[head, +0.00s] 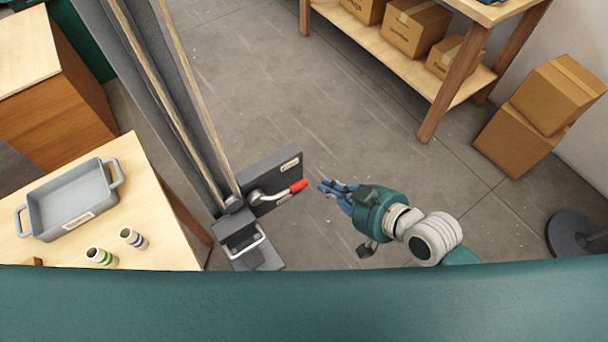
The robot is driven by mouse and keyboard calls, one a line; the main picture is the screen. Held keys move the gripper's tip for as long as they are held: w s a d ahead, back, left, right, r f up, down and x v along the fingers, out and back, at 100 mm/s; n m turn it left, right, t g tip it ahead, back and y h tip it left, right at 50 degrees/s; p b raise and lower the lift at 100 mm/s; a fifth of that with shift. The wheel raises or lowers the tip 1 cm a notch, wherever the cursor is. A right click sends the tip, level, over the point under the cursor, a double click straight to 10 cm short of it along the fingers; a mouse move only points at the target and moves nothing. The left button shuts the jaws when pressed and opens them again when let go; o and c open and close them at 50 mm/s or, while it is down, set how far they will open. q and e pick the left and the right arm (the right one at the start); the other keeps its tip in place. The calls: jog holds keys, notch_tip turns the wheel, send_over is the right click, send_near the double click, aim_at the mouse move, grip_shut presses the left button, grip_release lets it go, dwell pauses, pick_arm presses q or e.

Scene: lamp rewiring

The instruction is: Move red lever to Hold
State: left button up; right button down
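The red lever (298,186) has a red grip on a short metal arm. It sticks out to the right from a dark grey plate (281,166) at the foot of a tall grey post. A small pale label (290,164) is on the plate, too small to read. My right gripper (325,187) is just right of the red grip, with its blue-grey fingers pointing left at it. A small gap shows between them, and the gripper holds nothing that I can see. How far its fingers are apart is unclear from here. My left gripper is not in view.
Left of the post (178,110) a wooden table (164,232) bears a grey tray (41,208) and two small banded cylinders (133,238). A shelf (385,48) with cardboard boxes stands at the back right. More boxes (515,140) are stacked at right. The floor between is clear.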

jog(key=x, duration=0.3)
jog(key=p, duration=0.1)
send_over(304, 185)
jog(key=s, duration=0.2)
notch_tip(304, 185, down, 6)
jog(key=shift+w+r, duration=0.1)
jog(key=shift+r, duration=0.1)
jog(key=shift+f, duration=0.55)
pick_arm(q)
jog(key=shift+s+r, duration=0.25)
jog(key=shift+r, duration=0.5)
pick_arm(e)
jog(key=shift+a+f, duration=0.1)
jog(key=shift+f, duration=0.05)
